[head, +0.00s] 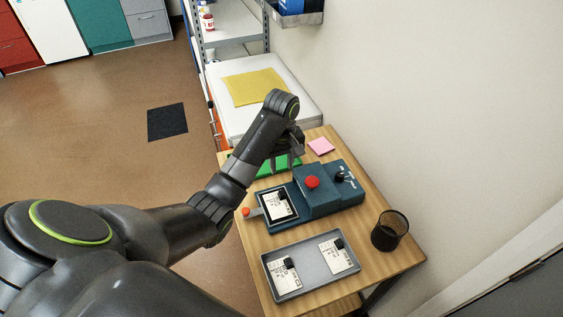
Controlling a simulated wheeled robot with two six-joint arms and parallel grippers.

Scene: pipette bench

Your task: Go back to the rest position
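My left arm reaches in from the lower left over a wooden bench (396,262). My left gripper (286,160) points down over a green mat or board (262,168) at the far part of the bench. Its fingers look apart, with green showing between them and nothing seen held. Part of the green piece is hidden behind the arm. My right gripper is not in view.
A blue device (318,201) with a red button (312,182) and a labelled card (278,204) stands mid-bench. A grey tray (312,272) with two cards, a black mesh cup (390,231) and a pink note (321,146) are nearby. Open floor (90,150) lies left.

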